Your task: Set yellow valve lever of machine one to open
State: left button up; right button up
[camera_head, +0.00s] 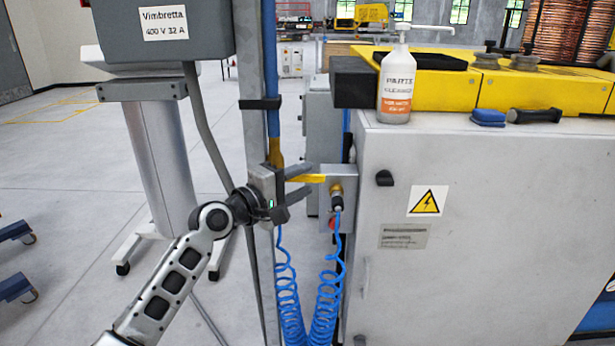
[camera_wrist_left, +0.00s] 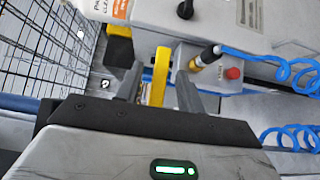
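The yellow valve lever (camera_head: 313,178) lies roughly level in the head view, beside a small grey box on the left side of the machine cabinet (camera_head: 460,240). My left gripper (camera_head: 305,181) is around the lever, with one finger above it and one below. In the left wrist view the lever (camera_wrist_left: 160,75) stands between the two separated fingers of my left gripper (camera_wrist_left: 157,90). Narrow gaps show on both sides of the lever, so the fingers do not appear closed on it. The lever's near end is partly hidden by the gripper. My right gripper is not in view.
A brass fitting (camera_head: 337,190) with a coiled blue hose (camera_head: 327,290) and a red button (camera_wrist_left: 233,73) are close to the lever. A grey upright post with a blue pipe (camera_head: 272,90) stands beside my left gripper. A cleaner bottle (camera_head: 396,85) stands on the cabinet.

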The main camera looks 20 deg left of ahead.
pick_arm(q)
jog(key=shift+x, duration=1.05)
grip_shut()
